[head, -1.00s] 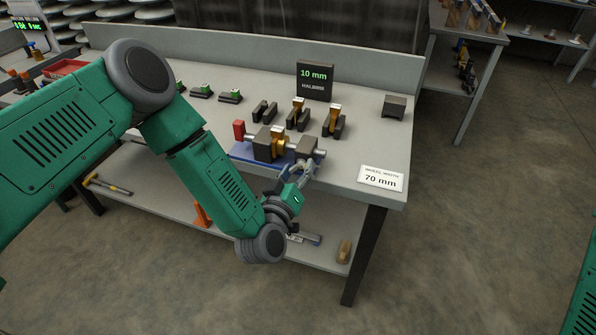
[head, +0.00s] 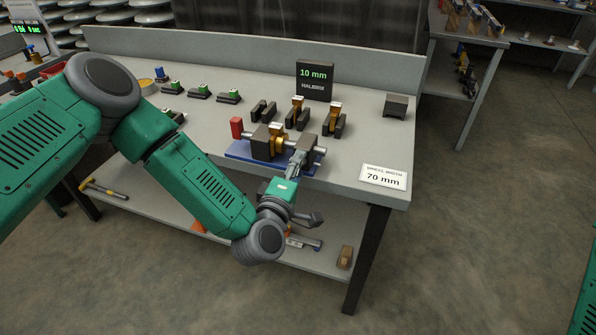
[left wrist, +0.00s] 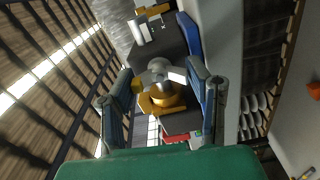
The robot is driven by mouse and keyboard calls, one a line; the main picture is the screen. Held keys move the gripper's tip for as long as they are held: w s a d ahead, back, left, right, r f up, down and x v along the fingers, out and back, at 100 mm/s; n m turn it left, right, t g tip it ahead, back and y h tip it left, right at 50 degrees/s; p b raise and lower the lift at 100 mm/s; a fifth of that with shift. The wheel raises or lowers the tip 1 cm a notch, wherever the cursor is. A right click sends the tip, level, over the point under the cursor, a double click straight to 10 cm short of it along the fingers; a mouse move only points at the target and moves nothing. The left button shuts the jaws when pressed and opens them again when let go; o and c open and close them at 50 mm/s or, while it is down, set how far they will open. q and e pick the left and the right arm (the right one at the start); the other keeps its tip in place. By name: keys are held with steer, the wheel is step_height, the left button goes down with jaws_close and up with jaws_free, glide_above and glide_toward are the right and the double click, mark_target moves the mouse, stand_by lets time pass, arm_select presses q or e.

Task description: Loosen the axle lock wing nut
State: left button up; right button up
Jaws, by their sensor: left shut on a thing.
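The axle fixture stands on a blue base (head: 243,152) near the bench's front edge. It has two dark blocks (head: 262,143), a brass wheel (head: 278,138) between them and a silver axle. My left gripper (head: 298,158) reaches the fixture's front right from below. In the left wrist view, a grey wing nut (left wrist: 159,71) lies between the fingers (left wrist: 165,80), in front of the brass wheel (left wrist: 165,101). The gripper is shut on the wing nut. In the head view the fingers largely hide the nut. My right gripper is out of view.
Dark stands with brass parts (head: 334,120) are behind the fixture, near a "10 mm" display (head: 315,78). A "70 mm" card (head: 383,177) and a small dark block (head: 396,106) are to the right. The lower shelf (head: 140,207) holds a hammer and other tools.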

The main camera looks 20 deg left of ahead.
arm_select(q)
steer(key=shift+s+f+n+b, duration=0.15)
steer(key=shift+n+b, duration=0.1)
steer(key=shift+n, duration=0.3)
steer(key=shift+w+f+n+b, duration=0.1)
steer(key=shift+f+n+b, duration=0.1)
steer(key=shift+n, duration=0.35)
steer(key=o, duration=1.1)
steer(key=shift+c, duration=0.2)
steer(key=shift+o, duration=0.5)
steer(key=shift+a+r, duration=0.1)
steer(key=shift+r, duration=0.1)
steer(key=s, duration=1.2)
steer(key=shift+a, duration=0.2)
